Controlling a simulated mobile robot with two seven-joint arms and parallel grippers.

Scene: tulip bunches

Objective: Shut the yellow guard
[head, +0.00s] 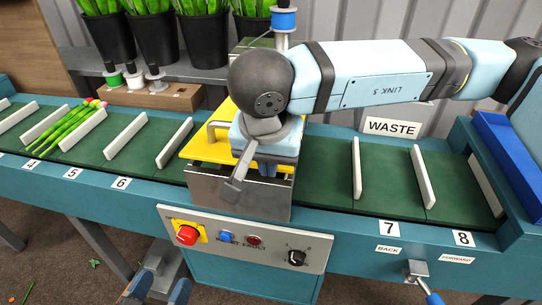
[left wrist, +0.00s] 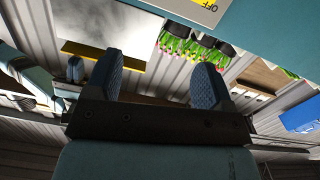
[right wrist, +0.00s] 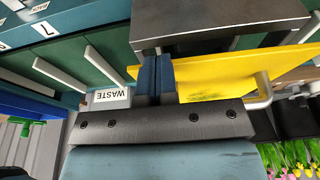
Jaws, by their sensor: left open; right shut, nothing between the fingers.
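The yellow guard (head: 208,148) lies roughly level over the top of the steel housing (head: 235,192) in the head view, with its handle (head: 213,130) at the left. My right wrist hides much of the guard. My right gripper (head: 267,170) points down at the guard's right side. In the right wrist view the guard (right wrist: 225,78) is beside the shut, empty fingers (right wrist: 155,75); contact is unclear. Whether the guard is fully down cannot be told. My left gripper (head: 160,287) is open and empty, low in front of the control panel; its fingers also show in the left wrist view (left wrist: 155,80).
The control panel (head: 243,241) has a red button (head: 187,235) and a black knob (head: 297,257). A tulip bunch (head: 68,128) lies on the belt at left. A lever (head: 418,275) is at lower right. Black buckets (head: 152,38) stand behind, and a WASTE sign (head: 391,127) is behind the belt.

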